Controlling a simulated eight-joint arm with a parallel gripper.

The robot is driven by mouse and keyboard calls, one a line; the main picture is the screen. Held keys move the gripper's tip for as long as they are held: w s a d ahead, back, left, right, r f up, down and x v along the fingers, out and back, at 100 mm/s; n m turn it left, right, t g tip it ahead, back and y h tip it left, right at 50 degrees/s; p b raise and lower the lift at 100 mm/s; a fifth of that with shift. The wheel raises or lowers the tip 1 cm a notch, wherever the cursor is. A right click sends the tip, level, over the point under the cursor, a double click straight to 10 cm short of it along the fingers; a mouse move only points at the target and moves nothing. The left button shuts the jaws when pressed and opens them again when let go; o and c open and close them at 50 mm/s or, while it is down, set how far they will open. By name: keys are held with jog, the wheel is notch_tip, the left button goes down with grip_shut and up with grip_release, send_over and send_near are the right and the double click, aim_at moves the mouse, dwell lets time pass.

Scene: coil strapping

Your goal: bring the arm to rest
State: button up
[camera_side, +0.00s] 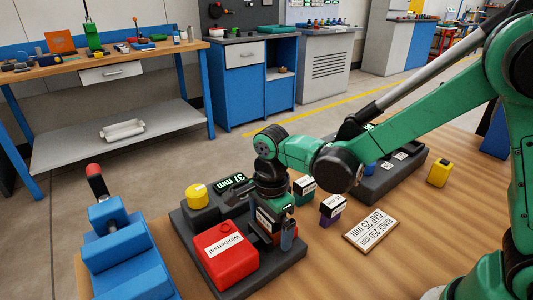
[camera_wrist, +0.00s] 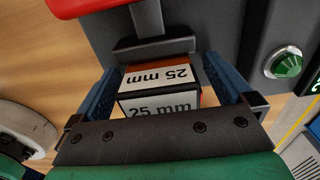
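My gripper (camera_side: 277,240) points down over the dark fixture (camera_side: 285,262) at the front of the bench. In the wrist view its two blue fingers (camera_wrist: 165,92) stand on either side of a block (camera_wrist: 158,105) labelled 25 mm, with narrow gaps beside it, so it looks open. The block sits against a dark part of the fixture. My green arm reaches in from the right in the side view. The gripper hides part of the block there.
A red box (camera_side: 225,254), a yellow knob (camera_side: 196,195) and a display (camera_side: 230,183) reading 31 mm are on the fixture. Labelled blocks (camera_side: 304,188) (camera_side: 332,208), a sign (camera_side: 371,230) and a yellow block (camera_side: 438,173) lie to the right. A blue device (camera_side: 120,250) stands left.

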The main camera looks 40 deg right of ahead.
jog(key=shift+r, duration=0.1)
notch_tip(320, 180, up, 5)
jog(key=shift+d+r, duration=0.1)
jog(key=shift+r, duration=0.05)
jog(key=s+d+r+n+t, duration=0.2)
jog(key=d+n+t, duration=0.1)
jog(key=n, duration=0.6)
jog(key=s+d+r+n+t, duration=0.2)
jog(key=d+n, duration=0.4)
jog(key=n, duration=0.3)
jog(key=shift+s+d+r+t, duration=0.2)
jog(key=shift+s+r+t, duration=0.15)
jog(key=shift+s+t, duration=0.55)
jog(key=shift+w, duration=0.25)
